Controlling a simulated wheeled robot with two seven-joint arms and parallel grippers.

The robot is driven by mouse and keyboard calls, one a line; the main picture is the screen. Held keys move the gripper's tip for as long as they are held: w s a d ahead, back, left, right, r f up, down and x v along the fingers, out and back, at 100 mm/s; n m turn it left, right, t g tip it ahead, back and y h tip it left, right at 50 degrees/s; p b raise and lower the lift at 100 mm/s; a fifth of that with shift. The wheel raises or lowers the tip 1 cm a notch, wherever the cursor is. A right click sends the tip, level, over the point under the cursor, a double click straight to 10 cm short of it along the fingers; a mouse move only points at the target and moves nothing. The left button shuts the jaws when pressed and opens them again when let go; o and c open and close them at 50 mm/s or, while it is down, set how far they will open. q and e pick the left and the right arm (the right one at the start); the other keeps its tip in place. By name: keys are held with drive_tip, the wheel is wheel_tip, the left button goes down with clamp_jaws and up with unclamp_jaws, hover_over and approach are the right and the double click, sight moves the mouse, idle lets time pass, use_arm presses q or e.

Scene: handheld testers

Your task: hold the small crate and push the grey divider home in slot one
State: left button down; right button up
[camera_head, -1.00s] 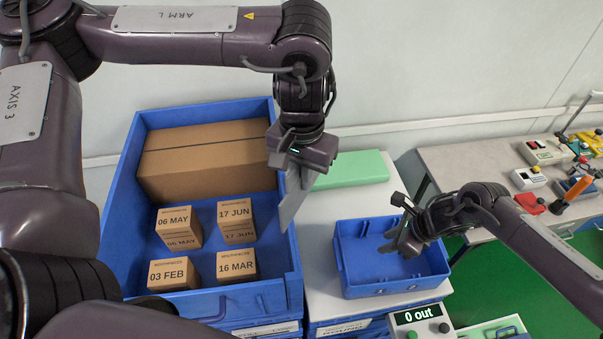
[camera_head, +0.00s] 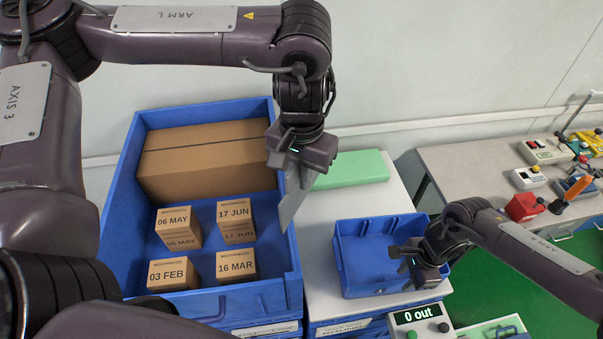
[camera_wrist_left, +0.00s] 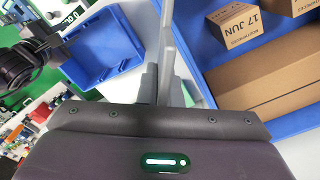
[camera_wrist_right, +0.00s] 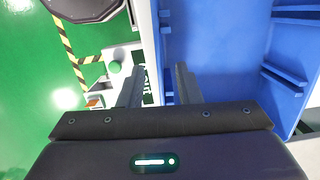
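The small blue crate (camera_head: 372,288) stands empty on the white bench top, right of the large blue bin. My left gripper (camera_head: 291,165) is shut on the grey divider (camera_head: 293,200), a thin plate that hangs tilted between the bin and the crate. The divider shows edge-on between the fingers in the left wrist view (camera_wrist_left: 166,40). My right gripper (camera_head: 409,258) is open over the crate's front right part. In the right wrist view its fingers (camera_wrist_right: 158,88) sit either side of a crate wall, apart from it as far as I can tell. Ribs forming slots (camera_wrist_right: 285,75) show inside the crate.
The large blue bin (camera_head: 117,215) holds a long carton (camera_head: 205,165) and several small dated boxes (camera_head: 236,265). A green block (camera_head: 352,170) lies behind the crate. A counter box reading "0 out" (camera_head: 420,320) stands in front. A side table with testers (camera_head: 545,150) is at right.

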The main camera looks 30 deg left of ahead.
drive_tip(key=shift+s+a+f, duration=0.1)
drive_tip(key=shift+a+f, duration=0.05)
drive_tip(key=shift+f, duration=1)
drive_tip(key=shift+s+a+f, duration=0.1)
drive_tip(key=shift+a+f, duration=0.05)
drive_tip(key=shift+f, duration=0.95)
drive_tip(key=shift+s+a+f, duration=0.1)
drive_tip(key=shift+a+f, duration=0.05)
drive_tip(key=shift+f, duration=1)
drive_tip(key=shift+c, duration=0.3)
clamp_jaws()
drive_tip(key=shift+o, duration=0.3)
unclamp_jaws()
drive_tip(key=r, duration=0.4)
drive_tip(key=d+r, duration=0.1)
drive_tip(key=r, duration=0.3)
drive_tip(key=w+r, duration=0.1)
drive_tip(key=r, duration=0.3)
drive_tip(key=shift+d, duration=0.25)
